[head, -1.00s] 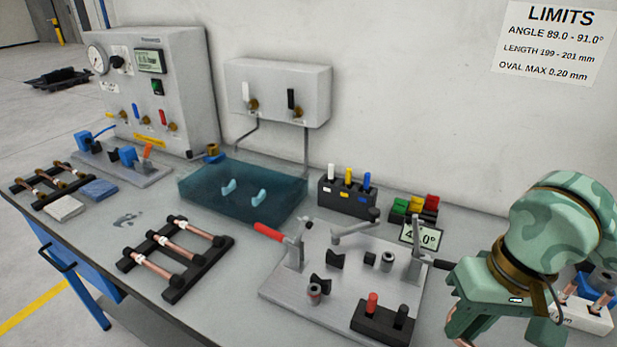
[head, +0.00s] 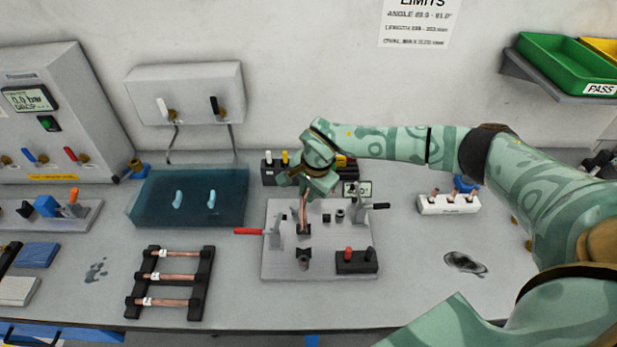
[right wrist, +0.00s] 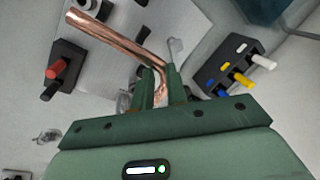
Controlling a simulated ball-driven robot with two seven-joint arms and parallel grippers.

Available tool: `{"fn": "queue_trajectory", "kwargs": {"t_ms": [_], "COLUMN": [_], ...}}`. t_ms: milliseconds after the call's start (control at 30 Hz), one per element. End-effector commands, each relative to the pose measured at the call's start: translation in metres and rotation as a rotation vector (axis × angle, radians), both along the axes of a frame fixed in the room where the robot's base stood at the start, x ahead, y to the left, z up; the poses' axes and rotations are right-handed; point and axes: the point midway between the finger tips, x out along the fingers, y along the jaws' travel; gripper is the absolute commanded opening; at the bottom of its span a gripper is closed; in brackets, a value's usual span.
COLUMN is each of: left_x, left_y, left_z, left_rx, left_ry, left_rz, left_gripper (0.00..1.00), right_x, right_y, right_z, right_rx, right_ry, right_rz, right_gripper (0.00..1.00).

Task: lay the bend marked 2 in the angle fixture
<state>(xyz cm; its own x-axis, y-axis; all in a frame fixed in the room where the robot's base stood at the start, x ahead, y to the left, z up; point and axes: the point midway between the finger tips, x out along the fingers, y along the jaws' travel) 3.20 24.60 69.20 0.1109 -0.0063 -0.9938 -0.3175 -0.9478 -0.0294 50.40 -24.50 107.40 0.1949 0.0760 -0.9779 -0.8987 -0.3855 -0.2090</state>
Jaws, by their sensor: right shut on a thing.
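My right gripper (head: 306,184) is above the back left part of the angle fixture (head: 325,240), a grey plate with posts, clamps and a small angle display (head: 356,189). It is shut on a copper bend (head: 303,211), which hangs down over the plate near a dark V-block. In the right wrist view the fingers (right wrist: 165,88) grip one leg near the elbow, and the long leg (right wrist: 120,44) reaches up and left over the plate. I cannot read a number on the bend, nor tell whether it touches the fixture. My left gripper is out of view.
A red-handled clamp (head: 248,231) sticks out left of the plate, and a black block with a red pin (head: 357,262) sits at its front right. A white rack (head: 448,206) with copper pieces stands right. A blue bath (head: 190,198) and tube rack (head: 173,278) are left.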

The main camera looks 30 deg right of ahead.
Motion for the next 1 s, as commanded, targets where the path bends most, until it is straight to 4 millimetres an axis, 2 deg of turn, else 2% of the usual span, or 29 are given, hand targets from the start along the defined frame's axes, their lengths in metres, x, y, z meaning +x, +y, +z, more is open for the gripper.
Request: {"fn": "queue_trajectory", "kwargs": {"t_ms": [367,1000], "left_x": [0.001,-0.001], "left_y": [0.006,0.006], "left_z": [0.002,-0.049], "left_rx": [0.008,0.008], "left_ry": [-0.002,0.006], "left_rz": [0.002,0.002], "left_gripper": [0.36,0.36], "right_x": [0.000,0.000], "right_y": [-0.001,-0.001], "right_z": [-0.001,-0.073], "right_rx": [0.000,0.001], "right_ry": [0.000,0.001], "right_rz": [-0.013,-0.012], "right_gripper": [0.00,0.00]}}
